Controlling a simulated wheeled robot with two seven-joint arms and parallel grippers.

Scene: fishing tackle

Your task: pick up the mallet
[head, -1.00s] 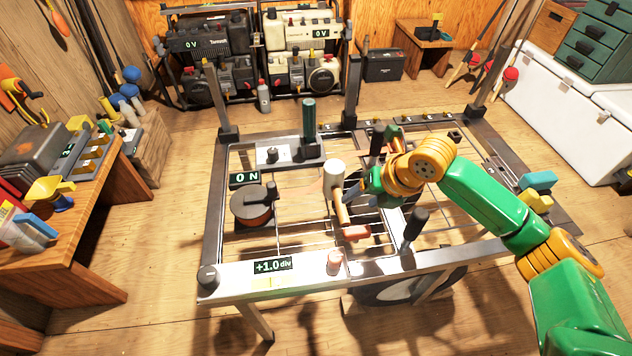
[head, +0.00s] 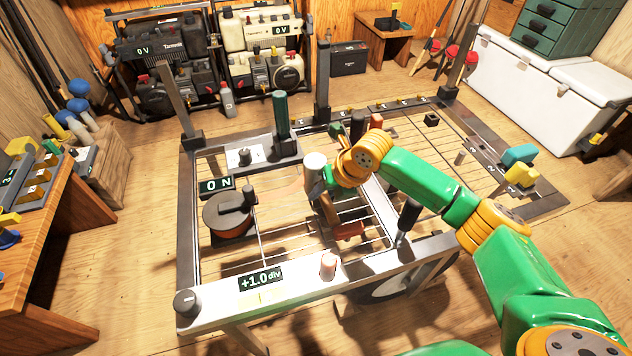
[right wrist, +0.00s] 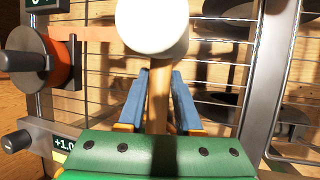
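The mallet has a pale head (head: 315,161) and a wooden handle (right wrist: 160,85). It is at the middle of the metal rack, head up in the head view. My right gripper (right wrist: 160,80) is at the mallet, just below the head. Its two blue fingers lie on either side of the handle in the right wrist view, with narrow gaps showing nearer the palm. Contact at the fingertips is hard to make out. In the head view my right wrist partly hides this spot. My left gripper is not in view.
The metal rack (head: 187,245) has a wire grid and upright posts. A wooden bench (head: 60,250) is at the left.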

